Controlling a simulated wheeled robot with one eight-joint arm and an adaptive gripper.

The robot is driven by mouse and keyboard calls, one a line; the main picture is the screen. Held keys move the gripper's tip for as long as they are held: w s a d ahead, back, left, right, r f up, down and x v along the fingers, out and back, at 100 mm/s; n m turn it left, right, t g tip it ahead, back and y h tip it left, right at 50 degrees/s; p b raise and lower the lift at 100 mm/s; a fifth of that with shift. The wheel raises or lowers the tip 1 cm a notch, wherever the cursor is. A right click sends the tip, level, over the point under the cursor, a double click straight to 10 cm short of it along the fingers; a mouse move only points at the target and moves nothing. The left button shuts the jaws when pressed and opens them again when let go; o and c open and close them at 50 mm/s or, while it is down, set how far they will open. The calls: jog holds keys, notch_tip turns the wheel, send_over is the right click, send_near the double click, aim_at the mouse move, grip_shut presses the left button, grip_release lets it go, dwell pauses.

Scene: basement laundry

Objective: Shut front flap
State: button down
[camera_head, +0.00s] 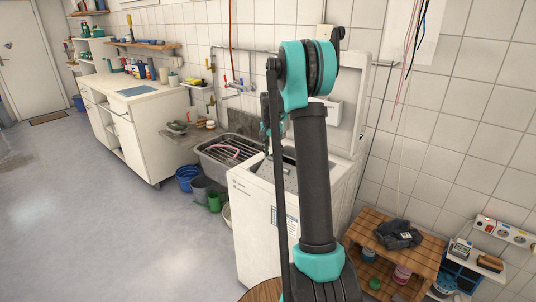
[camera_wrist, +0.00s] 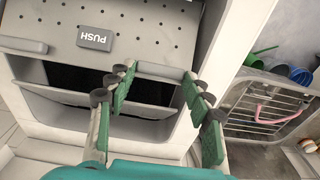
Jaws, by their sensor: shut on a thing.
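In the head view, the white top-loading washing machine (camera_head: 262,222) stands with its lid (camera_head: 346,110) up. Part of its open top (camera_head: 288,170) shows behind my arm. The wrist view looks down into it. A perforated grey metal panel (camera_wrist: 142,30) with a dark PUSH button (camera_wrist: 95,38), its lettering upside down, lies at the top. Below it are a dark gap and a smooth grey panel (camera_wrist: 65,98). My gripper (camera_wrist: 160,82) has its green-padded fingers on either side of a short grey lip (camera_wrist: 160,70). I cannot tell which panel the lip belongs to.
The sink (camera_head: 232,155) with a rack stands left of the machine, with buckets (camera_head: 188,177) on the floor. A wooden shelf (camera_head: 405,255) with dark cloth stands right. The machine's white wall (camera_wrist: 228,35) is close to my fingers. The left floor is clear.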

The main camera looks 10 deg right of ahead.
jog(key=w+d+f+y, duration=0.1)
jog(key=w+d+f, duration=0.1)
jog(key=f, duration=0.5)
jog(key=shift+w+d+g, duration=0.25)
jog(key=shift+d+g, duration=0.05)
jog(key=shift+d, duration=0.5)
jog(key=c, duration=0.6)
grip_release()
jog(key=shift+f, duration=0.1)
jog(key=shift+c, duration=0.2)
notch_tip(320, 180, up, 8)
jog(key=shift+d, duration=0.15)
